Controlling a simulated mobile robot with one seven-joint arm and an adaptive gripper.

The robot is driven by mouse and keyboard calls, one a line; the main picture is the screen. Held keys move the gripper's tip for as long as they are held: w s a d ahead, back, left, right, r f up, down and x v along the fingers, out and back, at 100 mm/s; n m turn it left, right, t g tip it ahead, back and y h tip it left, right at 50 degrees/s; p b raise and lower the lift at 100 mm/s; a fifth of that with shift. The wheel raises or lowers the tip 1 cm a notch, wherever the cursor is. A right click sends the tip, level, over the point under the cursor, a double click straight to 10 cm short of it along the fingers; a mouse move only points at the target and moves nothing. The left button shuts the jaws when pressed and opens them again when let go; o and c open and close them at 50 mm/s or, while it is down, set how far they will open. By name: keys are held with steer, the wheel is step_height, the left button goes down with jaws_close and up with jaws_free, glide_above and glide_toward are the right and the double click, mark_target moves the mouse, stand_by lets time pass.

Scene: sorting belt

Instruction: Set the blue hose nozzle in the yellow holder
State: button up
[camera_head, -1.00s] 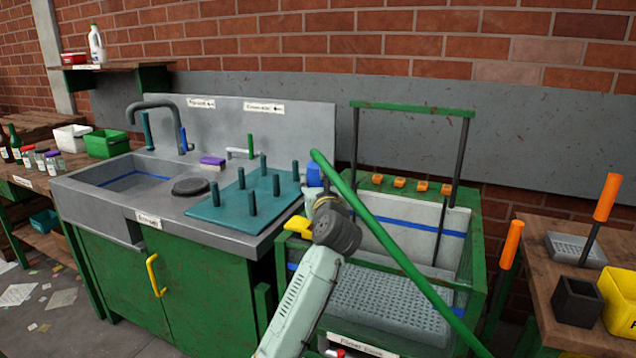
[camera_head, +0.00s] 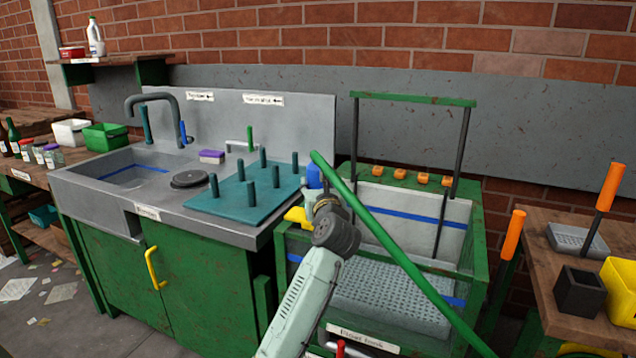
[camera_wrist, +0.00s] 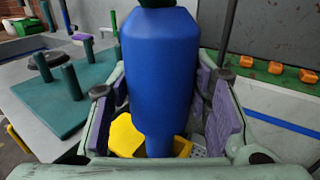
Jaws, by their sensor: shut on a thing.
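The blue hose nozzle (camera_wrist: 160,70) stands roughly upright between the purple pads of my gripper (camera_wrist: 165,105), which is shut on it. In the head view the nozzle (camera_head: 313,177) shows as a small blue patch above my wrist (camera_head: 335,230). The yellow holder (camera_wrist: 124,136) is below it in the wrist view, with yellow on both sides of the nozzle's narrow lower end. I cannot tell whether that end is inside the holder or above it. In the head view the holder (camera_head: 296,215) is partly hidden at the tank's left side.
A green hose (camera_head: 400,260) slants down right across the green-framed tank (camera_head: 470,290). The teal peg board (camera_head: 225,208) with several upright pegs is close on the left. The tank's upright bars and orange blocks (camera_head: 400,175) stand behind.

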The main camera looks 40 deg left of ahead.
steer(key=shift+f, duration=0.25)
steer(key=shift+f, duration=0.15)
steer(key=shift+f+b, duration=0.9)
steer(key=shift+f, duration=0.3)
steer(key=shift+f, duration=0.1)
steer(key=shift+f+b, duration=0.4)
steer(key=shift+f, duration=0.25)
steer(key=shift+f+b, duration=0.35)
steer(key=shift+f, duration=0.25)
stand_by(0.4)
steer(key=o, duration=1)
steer(key=shift+o, duration=0.2)
